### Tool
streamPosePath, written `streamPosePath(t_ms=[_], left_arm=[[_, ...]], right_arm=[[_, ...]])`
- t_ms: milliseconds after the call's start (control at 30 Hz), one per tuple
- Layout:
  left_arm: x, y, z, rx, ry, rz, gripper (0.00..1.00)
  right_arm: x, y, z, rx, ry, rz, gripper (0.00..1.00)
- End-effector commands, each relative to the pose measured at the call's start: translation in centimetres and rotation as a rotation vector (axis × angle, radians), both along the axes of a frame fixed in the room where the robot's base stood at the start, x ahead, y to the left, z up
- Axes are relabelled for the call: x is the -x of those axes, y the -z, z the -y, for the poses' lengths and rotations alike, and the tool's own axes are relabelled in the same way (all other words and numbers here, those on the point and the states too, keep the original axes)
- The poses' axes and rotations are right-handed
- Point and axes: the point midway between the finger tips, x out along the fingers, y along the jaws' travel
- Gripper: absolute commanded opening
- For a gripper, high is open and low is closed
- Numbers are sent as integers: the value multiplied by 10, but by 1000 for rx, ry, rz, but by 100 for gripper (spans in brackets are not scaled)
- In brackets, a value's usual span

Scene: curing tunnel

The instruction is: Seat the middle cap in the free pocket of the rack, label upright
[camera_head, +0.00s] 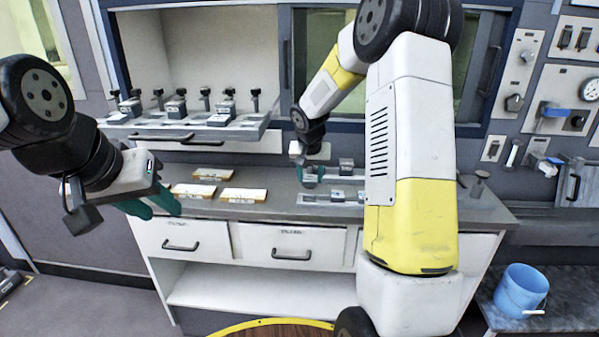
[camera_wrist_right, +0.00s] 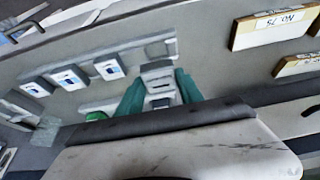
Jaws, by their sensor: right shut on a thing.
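My right gripper (camera_wrist_right: 159,92) is shut on a small grey block-like cap (camera_wrist_right: 160,84) between its green fingers. In the head view the right gripper (camera_head: 311,177) is low over the bench, at the left end of a grey rack (camera_head: 325,202). The rack strip also shows in the right wrist view (camera_wrist_right: 137,50), with several labelled caps (camera_wrist_right: 68,77) in a row to the left of the gripper. I cannot tell which pocket is free or whether the held cap touches the rack. My left gripper (camera_head: 150,205) looks open and empty, left of the bench top.
Several pale labelled blocks (camera_head: 243,195) lie on the bench left of the rack. A shelf tray (camera_head: 190,130) in the tunnel opening carries dark caps (camera_head: 176,108) and black knobs. A blue bucket (camera_head: 521,290) stands at the lower right.

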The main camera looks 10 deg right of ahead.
Motion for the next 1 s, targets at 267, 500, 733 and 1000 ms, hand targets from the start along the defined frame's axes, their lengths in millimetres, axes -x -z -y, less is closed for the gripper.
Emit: streamPosePath(t_ms=[267,500,733,1000], left_arm=[[0,0,0,0,0,0,36],[0,0,0,0,0,0,36],[0,0,0,0,0,0,36],[0,0,0,0,0,0,36]], right_arm=[[0,26,0,0,-2,-1,1],[0,42,0,2,-2,-1,1],[0,48,0,1,-2,1,1],[0,48,0,1,-1,1,1]])
